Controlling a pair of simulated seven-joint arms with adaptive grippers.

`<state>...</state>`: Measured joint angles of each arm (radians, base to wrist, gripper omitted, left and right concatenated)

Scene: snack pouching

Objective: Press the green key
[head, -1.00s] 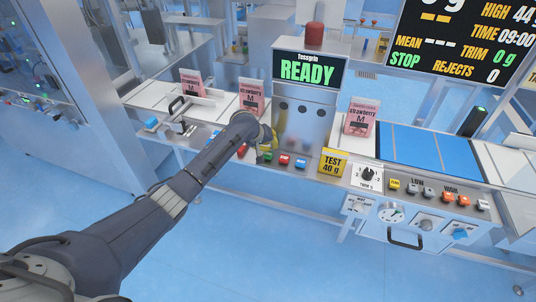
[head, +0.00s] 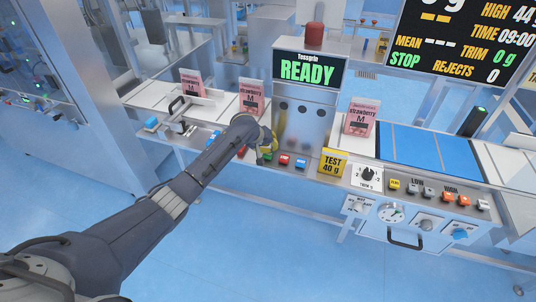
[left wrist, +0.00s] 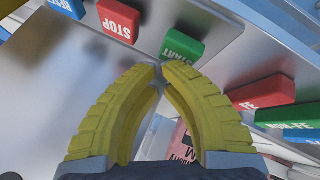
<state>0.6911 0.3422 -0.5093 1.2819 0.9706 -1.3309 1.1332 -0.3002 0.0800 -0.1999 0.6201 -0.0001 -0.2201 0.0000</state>
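The green START key (left wrist: 184,46) lies just beyond my left fingertips in the left wrist view. In the head view this green key (head: 267,157) shows beside my left gripper (head: 272,146). My left gripper (left wrist: 161,70) has its yellow fingers brought together at the tips, with nothing between them. The tips look close to the START key; I cannot tell whether they touch it. A second green key (left wrist: 289,115) sits to the right in the left wrist view, its label partly cut off; my arm hides it in the head view. My right gripper is not in view.
A red STOP key (left wrist: 119,19) and a blue RESET key (left wrist: 68,6) stand beside START. Another red key (left wrist: 262,92) is near the second green one. A screen (head: 308,71) reads READY. Pink strawberry pouches (head: 252,97) stand behind the panel.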

